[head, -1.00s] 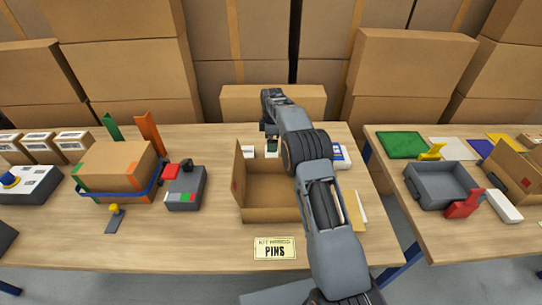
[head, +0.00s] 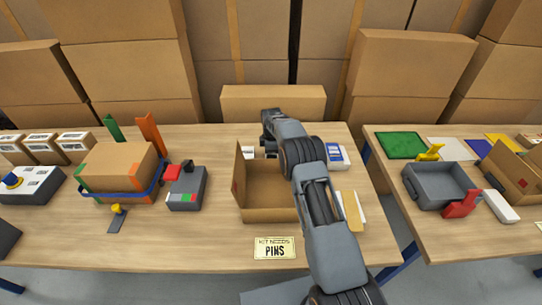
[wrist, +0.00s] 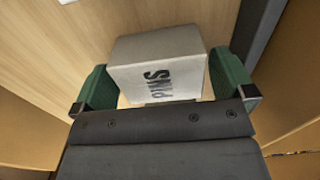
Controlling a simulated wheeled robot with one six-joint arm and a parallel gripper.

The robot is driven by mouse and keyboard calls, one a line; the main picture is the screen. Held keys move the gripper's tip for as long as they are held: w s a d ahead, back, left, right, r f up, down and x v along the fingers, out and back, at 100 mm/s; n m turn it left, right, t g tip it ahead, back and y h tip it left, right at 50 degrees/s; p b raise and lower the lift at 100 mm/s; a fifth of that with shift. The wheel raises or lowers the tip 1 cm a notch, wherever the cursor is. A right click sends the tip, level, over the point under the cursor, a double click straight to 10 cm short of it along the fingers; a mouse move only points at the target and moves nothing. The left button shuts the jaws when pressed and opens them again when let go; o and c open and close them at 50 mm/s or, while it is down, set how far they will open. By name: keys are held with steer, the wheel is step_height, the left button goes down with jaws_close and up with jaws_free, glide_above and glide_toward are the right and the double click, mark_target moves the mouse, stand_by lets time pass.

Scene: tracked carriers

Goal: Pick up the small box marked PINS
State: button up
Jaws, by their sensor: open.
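The small box marked PINS (wrist: 155,75) shows in the wrist view, pale with dark lettering on the face towards me. My gripper (wrist: 163,82) is open, with one green finger on each side of the box. The fingers are close to its sides; I cannot tell whether either touches. In the head view my arm reaches over the right side of the open carton to the back of the table. Small white boxes (head: 247,153) stand behind the carton there, partly hidden by my arm, and their lettering is too small to read.
The open carton (head: 268,215) stands in front of the small boxes, with a "KIT NEEDS PINS" card (head: 275,248) before it. A blue-and-white box (head: 337,155) is just right of my wrist. A large carton (head: 272,101) stands behind.

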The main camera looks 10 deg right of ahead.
steer(key=shift+c, duration=0.4)
steer(key=c, duration=0.8)
